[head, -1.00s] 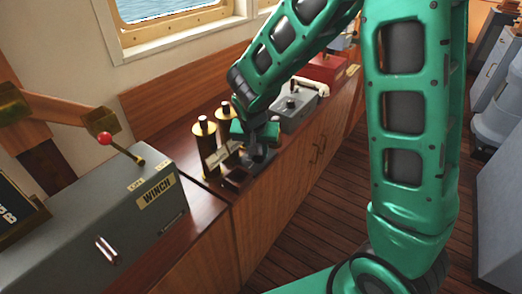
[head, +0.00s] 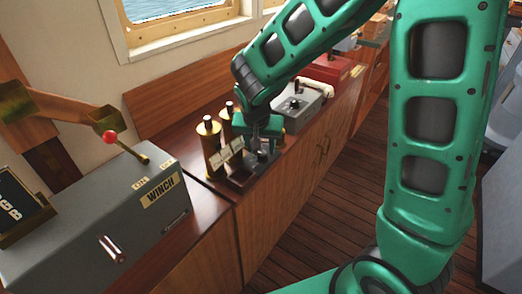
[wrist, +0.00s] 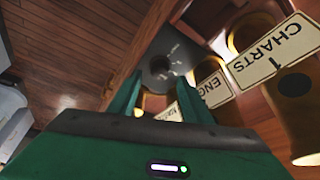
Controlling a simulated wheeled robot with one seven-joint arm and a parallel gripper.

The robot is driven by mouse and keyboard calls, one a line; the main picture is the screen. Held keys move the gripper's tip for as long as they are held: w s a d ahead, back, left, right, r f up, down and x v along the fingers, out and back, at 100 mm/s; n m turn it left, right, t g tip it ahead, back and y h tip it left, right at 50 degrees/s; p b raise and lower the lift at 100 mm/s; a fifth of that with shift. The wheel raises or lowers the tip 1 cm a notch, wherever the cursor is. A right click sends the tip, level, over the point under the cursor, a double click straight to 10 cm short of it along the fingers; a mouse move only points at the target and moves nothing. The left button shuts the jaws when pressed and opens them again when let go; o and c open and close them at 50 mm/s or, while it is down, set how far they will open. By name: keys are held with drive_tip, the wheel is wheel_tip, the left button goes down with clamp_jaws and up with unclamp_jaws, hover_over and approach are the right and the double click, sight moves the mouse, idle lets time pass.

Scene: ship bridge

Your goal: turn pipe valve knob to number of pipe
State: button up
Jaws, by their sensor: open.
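The valve dial is a round dark grey plate (wrist: 178,52) with a dark knob (wrist: 160,66) at its middle, in the wrist view. Its small markings are too small to read. My gripper (wrist: 157,82) is open and empty, its two fingers pointing toward the dial with the knob seen between and just beyond the tips. I cannot tell whether they touch it. Brass pipes with labels stand beside it; the nearest label plate (wrist: 268,52) reads CHARTS 1, another plate (wrist: 203,92) begins ENG. In the head view, my gripper (head: 264,152) is right beside the brass pipes (head: 211,150) and hides the knob.
A grey WINCH box (head: 110,215) with a red-tipped lever stands at the left. A grey control box (head: 297,108) and a red box (head: 335,72) stand behind my gripper on the wooden counter. The wooden floor (head: 330,200) to the right is open.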

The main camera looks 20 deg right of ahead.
drive_tip(key=v, duration=0.7)
drive_tip(key=shift+r, duration=0.2)
drive_tip(key=s+d+r+g, duration=0.2)
drive_tip(key=s+d, duration=0.8)
drive_tip(key=d, duration=0.6)
drive_tip(key=s+d+g+y, duration=0.1)
drive_tip(key=s+d, duration=0.1)
drive_tip(key=s, duration=0.7)
drive_tip(key=s+d+g+y, duration=0.1)
drive_tip(key=s+d, duration=0.2)
drive_tip(key=s, duration=0.6)
drive_tip(key=shift+d+r+m, duration=0.15)
drive_tip(key=shift+d+m, duration=0.15)
drive_tip(key=shift+m, duration=0.1)
